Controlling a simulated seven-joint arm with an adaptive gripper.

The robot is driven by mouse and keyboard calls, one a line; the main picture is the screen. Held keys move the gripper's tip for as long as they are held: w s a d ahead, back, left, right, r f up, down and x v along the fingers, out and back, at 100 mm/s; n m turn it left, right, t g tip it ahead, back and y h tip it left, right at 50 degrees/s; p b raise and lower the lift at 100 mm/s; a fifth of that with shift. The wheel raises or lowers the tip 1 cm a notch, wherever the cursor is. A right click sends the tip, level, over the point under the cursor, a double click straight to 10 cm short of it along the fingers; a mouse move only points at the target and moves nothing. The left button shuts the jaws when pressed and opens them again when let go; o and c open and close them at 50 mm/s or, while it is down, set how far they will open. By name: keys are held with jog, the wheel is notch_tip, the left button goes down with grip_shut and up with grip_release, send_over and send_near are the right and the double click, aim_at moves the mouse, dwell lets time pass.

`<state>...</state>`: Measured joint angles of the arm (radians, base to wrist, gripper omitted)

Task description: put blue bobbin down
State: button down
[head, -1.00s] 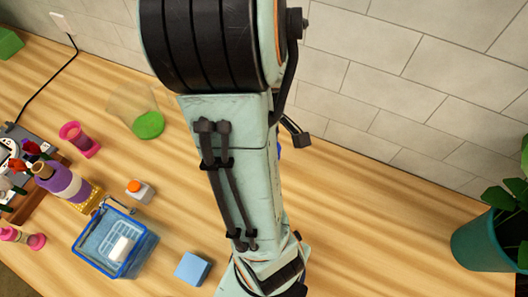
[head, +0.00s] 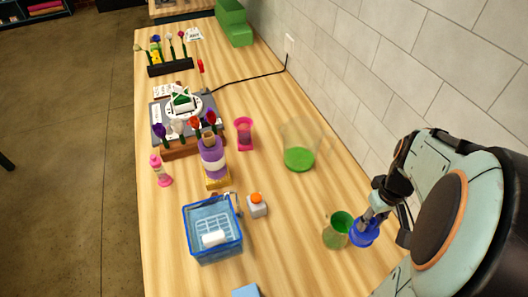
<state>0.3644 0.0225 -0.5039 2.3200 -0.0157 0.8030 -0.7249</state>
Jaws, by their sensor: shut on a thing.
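The blue bobbin (head: 362,235) is at the right of the head view, low over or on the wooden table near the wall. My gripper (head: 371,215) reaches down onto it from above and is shut on it. The fingertips are small and partly hidden by the bobbin and the wrist. I cannot tell whether the bobbin touches the table.
A green-topped clear container (head: 336,231) stands right beside the bobbin, on its left. A clear vessel with a green base (head: 299,158) is farther back. A blue basket (head: 212,228), an orange-capped bottle (head: 257,205) and a purple bottle (head: 211,160) stand left. Bare table lies between.

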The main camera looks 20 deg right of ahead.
jog(key=w+a+n, duration=0.2)
jog(key=w+a, duration=0.6)
jog(key=a, duration=0.4)
notch_tip(320, 180, down, 15)
jog(key=shift+s+r, duration=0.15)
jog(key=c, duration=0.9)
grip_release()
jog(key=shift+c, duration=0.2)
notch_tip(320, 180, up, 12)
jog(key=s+a+r, duration=0.8)
jog(key=s, duration=0.3)
jog(key=shift+s+a+n+y, duration=0.2)
jog(key=shift+a+n+y, duration=0.1)
jog(key=shift+n+y, duration=0.1)
